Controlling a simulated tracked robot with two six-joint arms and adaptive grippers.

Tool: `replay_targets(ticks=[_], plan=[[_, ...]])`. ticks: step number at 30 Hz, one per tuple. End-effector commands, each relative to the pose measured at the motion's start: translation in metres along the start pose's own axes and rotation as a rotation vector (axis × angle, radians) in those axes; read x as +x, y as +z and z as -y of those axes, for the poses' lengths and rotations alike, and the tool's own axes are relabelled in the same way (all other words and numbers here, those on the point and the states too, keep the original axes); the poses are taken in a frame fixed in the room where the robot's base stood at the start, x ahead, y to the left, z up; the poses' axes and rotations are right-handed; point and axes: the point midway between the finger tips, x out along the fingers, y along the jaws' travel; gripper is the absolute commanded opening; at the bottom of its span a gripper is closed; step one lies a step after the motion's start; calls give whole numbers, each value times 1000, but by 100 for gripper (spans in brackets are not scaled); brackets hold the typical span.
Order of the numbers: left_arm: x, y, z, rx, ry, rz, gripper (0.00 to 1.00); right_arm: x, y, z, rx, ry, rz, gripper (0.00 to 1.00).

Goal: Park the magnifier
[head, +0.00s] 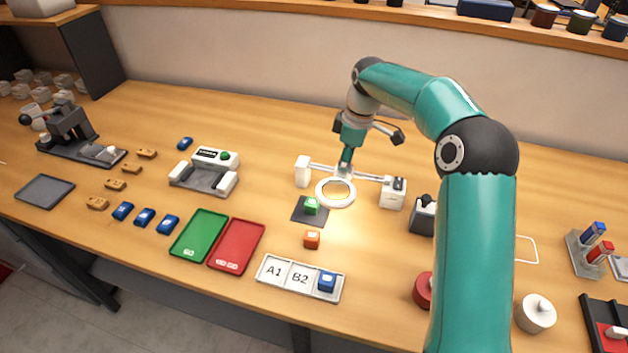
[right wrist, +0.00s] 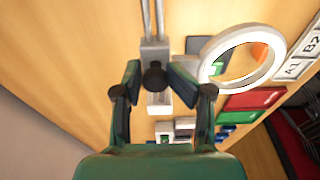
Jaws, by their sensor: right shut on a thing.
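The magnifier (head: 323,199) is a white ring lens on a carriage across a pale rail (head: 322,167). The rail runs between a white left post (head: 302,172) and a larger white right block (head: 393,193). The ring sits between these ends, left of the middle. My right gripper (head: 345,166) comes down at the carriage, behind the ring, and is shut on the magnifier. In the right wrist view the ring (right wrist: 275,50) is right of the fingers, and a dark knob (right wrist: 154,77) shows between them (right wrist: 156,88). My left gripper is not in view.
A green cube (head: 311,206) lies on a dark pad (head: 309,219) beside the ring, with an orange cube (head: 312,239) in front. A labelled A1/B2 tray (head: 276,283) holds a blue cube (head: 327,281). Green (head: 199,235) and red (head: 236,244) trays lie left.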

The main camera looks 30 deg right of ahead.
Motion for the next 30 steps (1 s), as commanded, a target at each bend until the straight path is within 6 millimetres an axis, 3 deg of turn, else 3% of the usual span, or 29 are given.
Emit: replay_targets(ticks=[30], plan=[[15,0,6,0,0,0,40,-5,58,-3,1,6,5,22]])
